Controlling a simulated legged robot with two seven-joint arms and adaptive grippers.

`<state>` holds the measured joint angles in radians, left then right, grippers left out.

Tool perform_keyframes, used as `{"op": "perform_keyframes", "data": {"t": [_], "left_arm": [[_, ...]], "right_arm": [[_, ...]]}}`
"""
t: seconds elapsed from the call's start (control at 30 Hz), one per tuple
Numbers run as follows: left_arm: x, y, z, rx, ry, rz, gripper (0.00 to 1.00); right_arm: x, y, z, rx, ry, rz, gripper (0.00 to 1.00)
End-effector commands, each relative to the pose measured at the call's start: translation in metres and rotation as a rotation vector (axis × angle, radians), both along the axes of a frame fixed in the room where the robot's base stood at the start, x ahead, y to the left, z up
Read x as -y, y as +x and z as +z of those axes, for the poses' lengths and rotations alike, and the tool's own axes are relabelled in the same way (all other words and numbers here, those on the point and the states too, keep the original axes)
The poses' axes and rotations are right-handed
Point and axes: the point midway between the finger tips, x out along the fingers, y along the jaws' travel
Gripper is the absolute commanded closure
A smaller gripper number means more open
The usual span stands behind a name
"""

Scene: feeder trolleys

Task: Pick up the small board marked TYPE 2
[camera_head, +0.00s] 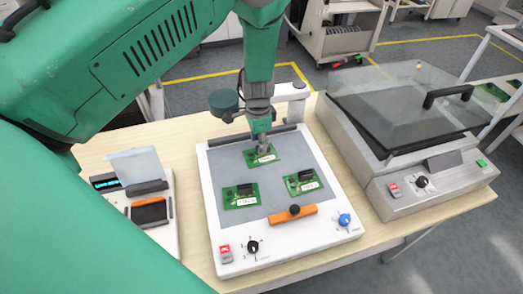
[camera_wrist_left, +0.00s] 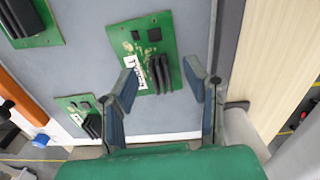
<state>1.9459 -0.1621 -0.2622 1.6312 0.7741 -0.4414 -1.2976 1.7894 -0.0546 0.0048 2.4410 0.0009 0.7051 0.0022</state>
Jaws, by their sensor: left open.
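Three small green boards with black parts and white labels lie on the grey plate of a white machine: a back board (camera_head: 263,158), a front-left board (camera_head: 240,199) and a right board (camera_head: 304,184). The labels are too small to read in the head view. My left gripper (camera_head: 262,146) points down at the back board. In the left wrist view, my open left gripper (camera_wrist_left: 160,66) has its fingers either side of that board's black upright parts (camera_wrist_left: 160,75). One finger partly covers its label, so its number cannot be read. My right gripper is not in view.
The white machine (camera_head: 290,252) has an orange bar (camera_head: 280,217) and a blue knob (camera_head: 344,220) in front. A grey box with a clear lid (camera_head: 415,105) stands to the right. A small device (camera_head: 150,205) stands left, partly behind my arm.

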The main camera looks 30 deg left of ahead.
Motion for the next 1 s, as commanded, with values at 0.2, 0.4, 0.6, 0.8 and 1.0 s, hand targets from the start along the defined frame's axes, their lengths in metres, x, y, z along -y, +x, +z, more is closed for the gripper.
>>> {"op": "perform_keyframes", "data": {"t": [0.2, 0.4, 0.6, 0.8, 1.0], "left_arm": [[0.0, 0.0, -0.025, 0.001, 0.001, 0.0, 0.59], [0.0, 0.0, -0.027, 0.002, 0.001, -0.001, 0.59], [0.0, 0.0, -0.027, 0.001, 0.0, 0.0, 1.0], [0.0, 0.0, -0.027, 0.001, 0.001, 0.0, 1.0], [0.0, 0.001, -0.023, 0.002, 0.001, 0.001, 1.0]], "right_arm": [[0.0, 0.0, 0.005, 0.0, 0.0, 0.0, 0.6], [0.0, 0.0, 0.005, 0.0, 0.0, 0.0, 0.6], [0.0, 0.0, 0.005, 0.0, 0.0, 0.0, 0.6], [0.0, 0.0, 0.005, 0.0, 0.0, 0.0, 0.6], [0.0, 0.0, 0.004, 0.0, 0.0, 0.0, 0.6]]}}
